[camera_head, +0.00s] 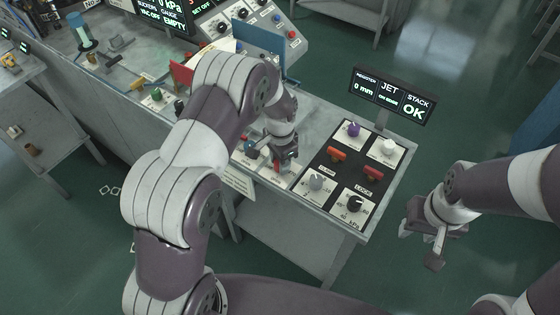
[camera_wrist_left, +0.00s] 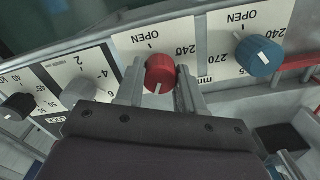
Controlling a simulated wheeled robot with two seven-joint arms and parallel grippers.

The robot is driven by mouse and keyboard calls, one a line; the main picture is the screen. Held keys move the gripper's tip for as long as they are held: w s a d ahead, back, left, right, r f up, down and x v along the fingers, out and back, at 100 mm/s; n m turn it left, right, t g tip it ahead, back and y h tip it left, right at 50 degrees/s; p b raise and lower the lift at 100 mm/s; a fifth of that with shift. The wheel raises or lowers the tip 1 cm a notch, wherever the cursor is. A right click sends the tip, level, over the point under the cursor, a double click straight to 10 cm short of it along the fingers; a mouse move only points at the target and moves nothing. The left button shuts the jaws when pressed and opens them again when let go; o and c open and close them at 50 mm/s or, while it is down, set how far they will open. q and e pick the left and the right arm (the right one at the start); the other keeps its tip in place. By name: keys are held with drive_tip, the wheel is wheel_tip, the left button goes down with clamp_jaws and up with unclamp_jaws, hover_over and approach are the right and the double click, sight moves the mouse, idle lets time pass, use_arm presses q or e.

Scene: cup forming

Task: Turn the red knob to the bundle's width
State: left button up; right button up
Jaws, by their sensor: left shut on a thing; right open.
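The red knob (camera_wrist_left: 160,72) sits on a white dial plate marked OPEN, 240 and mm in the left wrist view, with a white pointer line on its face. My left gripper (camera_wrist_left: 160,88) has one finger on each side of it and is shut on it. In the head view my left gripper (camera_head: 286,158) reaches down to the front edge of the bench, and the arm hides part of the panel there. My right gripper (camera_head: 433,240) is open and empty, off the bench's right side. No bundle can be made out.
A blue knob (camera_wrist_left: 258,56) with its own OPEN dial is beside the red one. A grey knob (camera_wrist_left: 79,90) and a black knob (camera_wrist_left: 17,106) are on the other side. A display (camera_head: 393,95) reading 0 mm and OK stands behind the black panel.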

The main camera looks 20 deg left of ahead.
use_arm(q)
drive_tip(key=n, duration=0.3)
drive_tip(key=shift+w+r+n, duration=0.15)
drive_tip(key=shift+w+n, duration=0.05)
drive_tip(key=shift+n, duration=0.1)
drive_tip(key=n+b, duration=0.1)
drive_tip(key=n, duration=0.2)
drive_tip(key=shift+n, duration=0.3)
drive_tip(key=n, duration=0.3)
drive_tip(key=shift+n, duration=0.4)
drive_tip(key=n, duration=0.4)
drive_tip(key=shift+r+b, duration=0.1)
drive_tip(key=shift+b, duration=0.2)
drive_tip(key=n, duration=0.5)
drive_tip(key=shift+n, duration=0.4)
drive_tip(key=n, duration=0.5)
drive_tip(key=shift+n, duration=0.3)
